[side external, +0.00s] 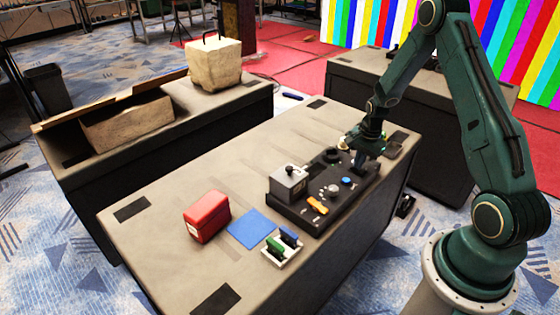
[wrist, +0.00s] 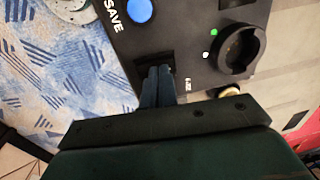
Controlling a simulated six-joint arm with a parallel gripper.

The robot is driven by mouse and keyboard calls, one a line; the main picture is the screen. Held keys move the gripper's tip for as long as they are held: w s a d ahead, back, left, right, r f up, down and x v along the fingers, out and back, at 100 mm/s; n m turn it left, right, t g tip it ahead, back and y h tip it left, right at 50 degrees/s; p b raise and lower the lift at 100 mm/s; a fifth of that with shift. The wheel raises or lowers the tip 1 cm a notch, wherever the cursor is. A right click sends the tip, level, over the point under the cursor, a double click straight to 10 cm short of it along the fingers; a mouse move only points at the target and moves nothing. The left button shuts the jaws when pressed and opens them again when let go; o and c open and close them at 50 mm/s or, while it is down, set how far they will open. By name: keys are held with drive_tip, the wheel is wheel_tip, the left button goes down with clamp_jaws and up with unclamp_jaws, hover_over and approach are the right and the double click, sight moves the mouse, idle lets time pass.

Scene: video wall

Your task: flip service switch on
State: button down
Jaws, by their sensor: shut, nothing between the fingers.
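The black control panel (side external: 307,208) lies on the grey table. My gripper (side external: 360,160) points down at the panel's far right end. In the wrist view my gripper's two fingers (wrist: 158,72) are together, with nothing between them. Their tips are at a dark rectangular fitting (wrist: 152,58), which looks like a switch and is partly covered by the fingers. Whether they touch it, and its position, I cannot tell. A small white label (wrist: 187,84) beside it is too small to read.
A grey box (side external: 287,184) and an orange lever (side external: 317,206) sit on the panel. A red box (side external: 207,217) and blue mat (side external: 250,229) lie left.

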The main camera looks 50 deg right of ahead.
sight(362, 171)
drive_tip(key=shift+s, duration=0.35)
drive_tip(key=shift+r, duration=0.15)
wheel_tip(362, 171, up, 14)
drive_tip(key=s, duration=0.2)
idle(0.9)
drive_tip(key=shift+w+t, duration=0.3)
drive_tip(key=shift+w, duration=0.25)
drive_tip(key=shift+w+f, duration=0.35)
drive_tip(key=shift+f, duration=2)
drive_tip(key=shift+w+f, duration=0.4)
drive_tip(key=shift+f, duration=1.9)
drive_tip(key=shift+w+f, duration=0.35)
drive_tip(key=shift+f, duration=2)
